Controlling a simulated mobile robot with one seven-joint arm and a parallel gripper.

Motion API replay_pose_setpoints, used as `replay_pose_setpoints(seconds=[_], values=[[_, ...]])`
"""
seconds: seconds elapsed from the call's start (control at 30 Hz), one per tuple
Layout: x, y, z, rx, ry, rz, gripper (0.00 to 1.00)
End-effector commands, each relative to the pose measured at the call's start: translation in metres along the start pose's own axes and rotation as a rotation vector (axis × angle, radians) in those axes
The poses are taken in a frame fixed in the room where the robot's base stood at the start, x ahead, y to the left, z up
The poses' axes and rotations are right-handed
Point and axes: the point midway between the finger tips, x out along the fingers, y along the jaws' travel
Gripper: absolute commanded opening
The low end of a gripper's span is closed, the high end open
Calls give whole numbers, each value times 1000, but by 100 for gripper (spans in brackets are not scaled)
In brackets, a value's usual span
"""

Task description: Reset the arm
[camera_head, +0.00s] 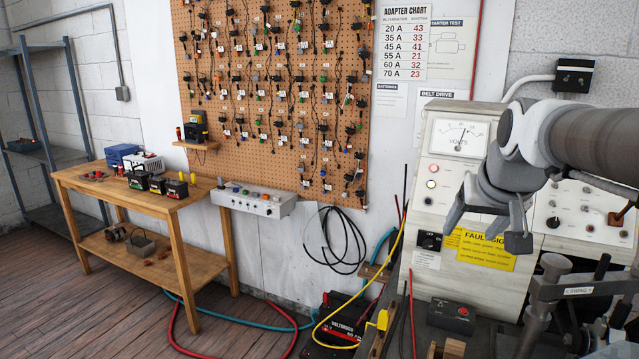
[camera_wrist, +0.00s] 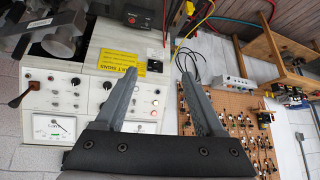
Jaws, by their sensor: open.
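My gripper (camera_head: 487,226) is at the right in the head view, in front of the grey test bench panel (camera_head: 447,168). Its fingers point down and are spread apart with nothing between them. In the wrist view my gripper (camera_wrist: 163,75) shows two grey fingers wide apart and empty. My arm comes in from the right edge and covers part of the panel. The panel carries a volts meter (camera_head: 459,136), lamps and a yellow fault label (camera_head: 486,250).
A pegboard (camera_head: 270,90) of hanging adapters fills the back wall. A wooden table (camera_head: 160,203) with batteries stands left. A clamp fixture (camera_head: 560,300) stands on the bench at lower right. Cables (camera_head: 392,270) hang by the bench; the floor (camera_head: 90,310) at lower left is clear.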

Motion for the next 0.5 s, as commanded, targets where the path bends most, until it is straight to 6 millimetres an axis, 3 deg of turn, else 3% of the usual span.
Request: replay_pose_setpoints(seconds=[0.2, 0.5], values=[[-27, -33, 82, -72, -56, -47, 71], [-42, -53, 191, -167, -129, -84, 71]])
